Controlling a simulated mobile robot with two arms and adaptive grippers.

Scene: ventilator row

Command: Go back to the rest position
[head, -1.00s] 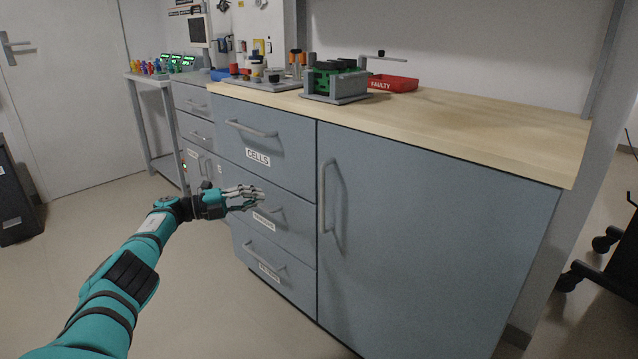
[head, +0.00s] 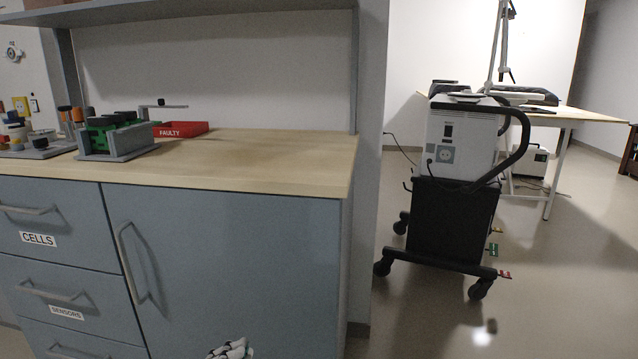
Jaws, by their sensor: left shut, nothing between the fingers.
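Only the fingers of my left gripper (head: 230,349) show, at the bottom edge of the head view. They are pale with dark joints, shut and empty. They are in front of the grey-blue cabinet door (head: 220,270), low down; I cannot tell how far from it. The rest of the left arm is out of the picture. My right gripper is not in view.
The workbench (head: 270,160) carries a green and grey fixture (head: 118,137) and a red FAULTY tray (head: 182,129). Drawers marked CELLS (head: 38,240) and SENSORS (head: 66,312) are closed. A wheeled ventilator cart (head: 450,220) stands right.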

